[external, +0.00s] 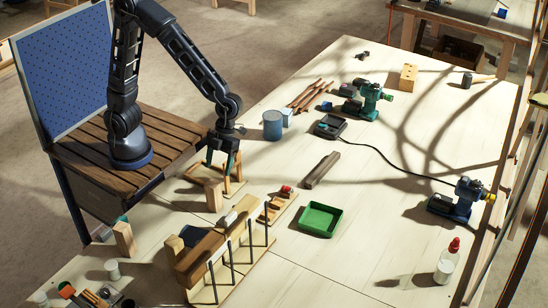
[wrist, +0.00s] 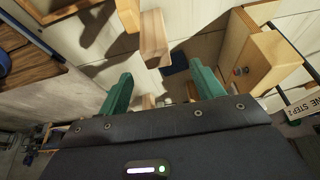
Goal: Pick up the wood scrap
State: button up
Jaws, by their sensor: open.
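Several loose wood pieces are in view, and I cannot tell for sure which one is the wood scrap. A grey-brown wood piece (external: 322,169) lies flat and alone on the table, behind the green tray. A pale upright block (external: 214,196) stands near my gripper (external: 220,168). What looks like the same block (wrist: 154,38) shows in the wrist view, ahead of my gripper's green fingers (wrist: 162,75). The fingers are apart with nothing held between them. My gripper is above the table's left part, by a small wooden frame (external: 233,184).
A wooden jig (external: 205,255) with upright dark rods stands in front of my gripper. A green tray (external: 320,220), a blue-grey can (external: 272,125) and power tools (external: 366,100) stand to the right. A black cable (external: 395,165) crosses the table. The right front is mostly clear.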

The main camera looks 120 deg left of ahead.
aim_at(215, 182)
jog(key=x, duration=0.9)
jog(key=shift+s+a+f, duration=0.2)
jog(key=shift+s+f, duration=0.05)
jog(key=shift+s, duration=0.1)
jog(key=shift+d+f, duration=0.2)
jog(key=shift+f, duration=0.4)
jog(key=shift+c, duration=0.3)
jog(key=c, duration=1)
